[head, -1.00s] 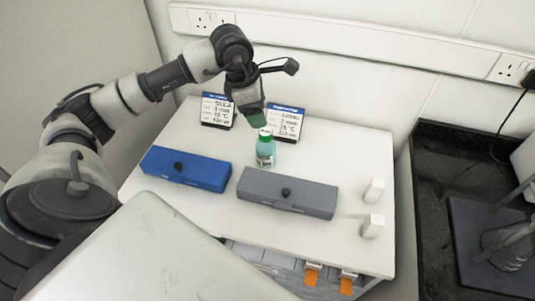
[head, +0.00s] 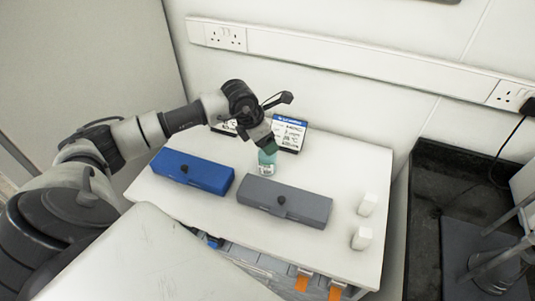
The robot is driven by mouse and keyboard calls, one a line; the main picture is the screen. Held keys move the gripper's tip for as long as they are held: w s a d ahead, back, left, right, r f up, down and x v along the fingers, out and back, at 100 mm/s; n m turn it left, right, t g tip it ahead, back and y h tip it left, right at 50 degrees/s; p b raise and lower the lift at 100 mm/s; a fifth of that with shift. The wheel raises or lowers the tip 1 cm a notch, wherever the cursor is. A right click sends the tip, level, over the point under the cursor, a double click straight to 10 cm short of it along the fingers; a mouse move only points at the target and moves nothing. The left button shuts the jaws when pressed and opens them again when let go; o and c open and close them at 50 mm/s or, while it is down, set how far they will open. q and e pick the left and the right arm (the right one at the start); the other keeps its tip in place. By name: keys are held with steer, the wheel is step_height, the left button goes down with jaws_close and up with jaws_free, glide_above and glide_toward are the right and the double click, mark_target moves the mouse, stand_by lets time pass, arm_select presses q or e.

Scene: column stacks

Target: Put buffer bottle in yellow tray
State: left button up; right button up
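The buffer bottle (head: 266,163), a small clear bottle with teal contents and a white label, stands upright on the white table behind the grey box. Its green cap is covered by my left gripper (head: 268,147), which comes down over the bottle's top from the left. Its fingers are too small and dark to tell whether they are open or shut on the cap. No yellow tray is in view. My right gripper is not in view.
A blue box (head: 205,173) and a grey box (head: 303,205), each with a black knob, lie in front of the bottle. Two labelled boxes, including one right of my gripper (head: 290,131), stand behind. Two white blocks (head: 367,204) are at right. Orange tabs (head: 302,282) show below the table's front.

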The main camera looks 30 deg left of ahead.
arm_select(q)
steer(key=shift+x, duration=1.1)
jaws_close()
